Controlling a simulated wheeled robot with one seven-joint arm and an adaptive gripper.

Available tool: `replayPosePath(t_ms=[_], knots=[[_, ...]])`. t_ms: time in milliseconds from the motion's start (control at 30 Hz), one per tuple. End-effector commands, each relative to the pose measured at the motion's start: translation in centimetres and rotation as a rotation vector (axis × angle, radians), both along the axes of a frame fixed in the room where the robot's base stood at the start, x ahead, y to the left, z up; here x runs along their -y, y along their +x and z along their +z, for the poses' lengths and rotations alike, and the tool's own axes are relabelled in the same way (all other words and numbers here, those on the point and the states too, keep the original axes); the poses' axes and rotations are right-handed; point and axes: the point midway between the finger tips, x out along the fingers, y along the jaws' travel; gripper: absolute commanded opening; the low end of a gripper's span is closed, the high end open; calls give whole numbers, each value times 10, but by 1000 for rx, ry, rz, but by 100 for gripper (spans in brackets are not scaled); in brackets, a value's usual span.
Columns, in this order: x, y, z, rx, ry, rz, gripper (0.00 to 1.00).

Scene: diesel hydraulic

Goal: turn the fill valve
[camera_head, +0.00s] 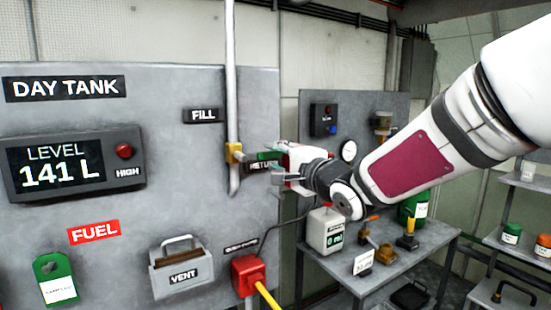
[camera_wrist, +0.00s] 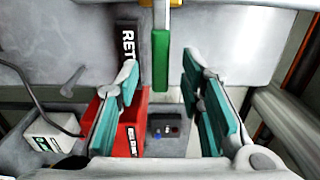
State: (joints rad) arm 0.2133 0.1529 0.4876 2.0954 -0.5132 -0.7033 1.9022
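The fill valve has a yellow body (camera_head: 235,152) on a vertical grey pipe, below the FILL label (camera_head: 203,115). Its green handle (camera_head: 268,155) sticks out to the right, partly hidden by my gripper in the head view. In the wrist view the green handle (camera_wrist: 160,62) hangs from a grey stem, and a bit of yellow shows at the top edge. My gripper (camera_head: 271,163) is at the handle. In the wrist view my gripper (camera_wrist: 160,75) has its teal-padded fingers spread, one on each side of the handle, with visible gaps on both sides.
The DAY TANK panel carries a level display (camera_head: 70,162) reading 141 L, a vent box (camera_head: 181,268) and a red box (camera_head: 249,274) with a yellow hose. The RETURN label (camera_wrist: 129,48) lies close left of the handle. A bench (camera_head: 440,255) with containers stands right.

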Motion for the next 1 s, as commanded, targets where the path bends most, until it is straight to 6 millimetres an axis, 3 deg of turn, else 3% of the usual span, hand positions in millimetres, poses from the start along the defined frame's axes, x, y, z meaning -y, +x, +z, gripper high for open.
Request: replayPosePath(t_ms=[233, 600, 633, 767, 800, 1000], knots=[[-17, 24, 0, 0, 1, 2, 35], [-20, 29, 0, -1, -1, 1, 35], [-20, 29, 0, -1, -1, 1, 33], [-20, 28, 0, -1, -1, 1, 3], [-20, 28, 0, -1, -1, 1, 0], [-20, 28, 0, 0, -1, 1, 0]])
